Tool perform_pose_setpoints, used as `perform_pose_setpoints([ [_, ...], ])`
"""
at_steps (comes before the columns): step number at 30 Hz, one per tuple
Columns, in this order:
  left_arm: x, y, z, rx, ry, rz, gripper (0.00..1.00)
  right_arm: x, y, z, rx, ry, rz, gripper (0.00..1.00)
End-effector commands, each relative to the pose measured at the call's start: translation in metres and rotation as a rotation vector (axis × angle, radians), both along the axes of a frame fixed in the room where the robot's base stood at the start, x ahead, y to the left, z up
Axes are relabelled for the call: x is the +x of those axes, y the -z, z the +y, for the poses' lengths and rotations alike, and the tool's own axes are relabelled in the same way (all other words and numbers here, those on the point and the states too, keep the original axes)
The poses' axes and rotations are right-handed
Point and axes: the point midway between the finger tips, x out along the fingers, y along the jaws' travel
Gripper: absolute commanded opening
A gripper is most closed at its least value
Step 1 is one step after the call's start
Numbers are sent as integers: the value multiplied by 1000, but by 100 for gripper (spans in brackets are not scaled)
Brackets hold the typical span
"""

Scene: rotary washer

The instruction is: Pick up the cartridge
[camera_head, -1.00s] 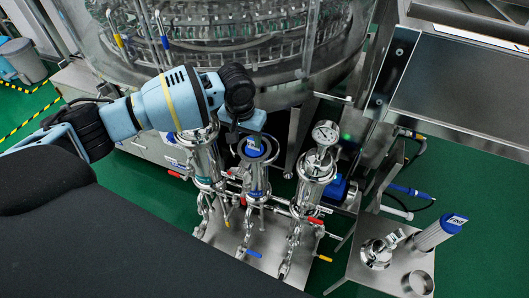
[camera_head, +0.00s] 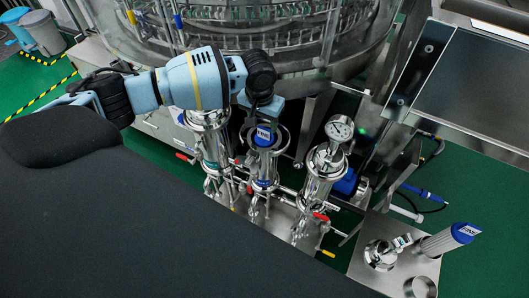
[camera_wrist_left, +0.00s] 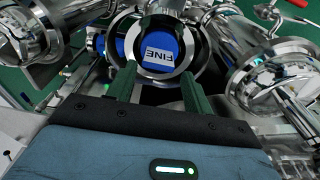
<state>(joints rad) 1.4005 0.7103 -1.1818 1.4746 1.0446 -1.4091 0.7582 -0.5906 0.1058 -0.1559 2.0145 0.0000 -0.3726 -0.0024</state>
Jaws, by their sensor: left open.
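A cartridge with a blue cap marked FINE (camera_head: 264,135) stands in the open middle metal housing (camera_head: 265,172). The blue cap also shows in the left wrist view (camera_wrist_left: 160,50), inside the housing's round metal rim (camera_wrist_left: 177,72). My left gripper (camera_head: 263,118) is over this housing. In the left wrist view its two dark green fingers (camera_wrist_left: 158,73) are open and apart, pointing toward the cap's near side with nothing held. Contact cannot be told. A second, pale cartridge with a blue FINE cap (camera_head: 465,232) stands on a side plate at the right. My right gripper is not in view.
Metal housings stand on either side, the left one (camera_head: 213,150) and the right one with a gauge (camera_head: 322,178), close to my left gripper. The large round washer (camera_head: 240,65) rises behind. The metal side plate (camera_head: 370,276) holds fittings.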

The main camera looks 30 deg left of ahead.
Motion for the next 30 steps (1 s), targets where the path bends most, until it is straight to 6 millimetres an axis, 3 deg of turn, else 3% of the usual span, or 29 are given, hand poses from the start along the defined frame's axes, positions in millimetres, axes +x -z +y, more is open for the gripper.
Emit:
perform_pose_setpoints([
  [3,0,20,-2,1,0,4,51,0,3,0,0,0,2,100],
  [9,3,41,-2,0,-1,3,51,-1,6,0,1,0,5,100],
  [18,3,43,-2,-1,0,0,50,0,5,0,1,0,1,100],
  [30,3,43,-2,0,-1,1,0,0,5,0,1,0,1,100],
])
